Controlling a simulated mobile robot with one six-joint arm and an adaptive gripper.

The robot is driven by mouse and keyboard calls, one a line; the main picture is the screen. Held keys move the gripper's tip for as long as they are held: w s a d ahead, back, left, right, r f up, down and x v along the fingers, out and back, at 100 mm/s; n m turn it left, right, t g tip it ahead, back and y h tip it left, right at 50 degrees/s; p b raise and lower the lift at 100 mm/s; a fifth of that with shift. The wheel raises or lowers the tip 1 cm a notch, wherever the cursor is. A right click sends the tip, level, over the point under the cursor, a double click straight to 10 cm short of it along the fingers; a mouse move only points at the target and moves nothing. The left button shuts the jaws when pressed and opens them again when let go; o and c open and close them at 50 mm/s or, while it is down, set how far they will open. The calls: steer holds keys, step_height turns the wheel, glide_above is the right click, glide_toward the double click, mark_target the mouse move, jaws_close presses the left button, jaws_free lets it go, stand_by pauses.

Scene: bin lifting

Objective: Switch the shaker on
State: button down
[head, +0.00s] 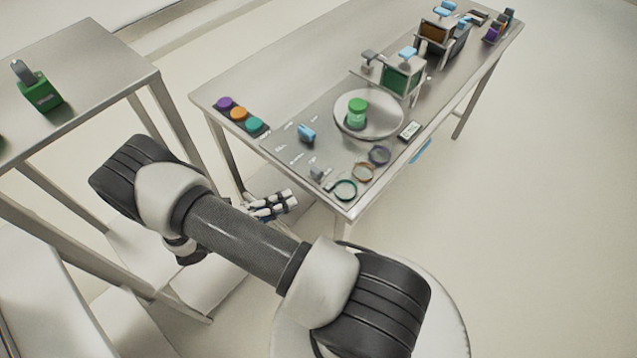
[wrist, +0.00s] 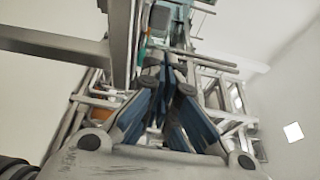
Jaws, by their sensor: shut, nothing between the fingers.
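My gripper (head: 284,203) is shut and empty in the head view, low beside the near left edge of the steel table (head: 290,85). In the wrist view its blue fingers (wrist: 166,72) meet at the tips. On the table, a round plate (head: 386,128) carries a jar with a green lid (head: 357,112); I cannot tell whether this plate is the shaker. A blue switch-like piece (head: 307,133) and a grey one (head: 317,173) stand near small labels, apart from my gripper. I cannot read the labels or tell the switch positions.
Purple, orange and teal round pieces (head: 239,114) sit at the table's left corner. Several rings (head: 345,190) lie at its near corner. Boxes in metal frames (head: 403,77) stand farther back. A second table (head: 90,60) at left holds a green container (head: 40,94). The right floor is clear.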

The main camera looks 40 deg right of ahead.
mark_target(311, 172)
stand_by(0.3)
steer(key=b+x, duration=0.1)
steer(key=x, duration=0.9)
steer(key=shift+w, duration=0.1)
steer(key=w, duration=0.2)
steer(key=w+b, duration=0.1)
steer(key=w, duration=0.2)
steer(key=shift+a+f, duration=0.1)
steer(key=shift+a, duration=0.1)
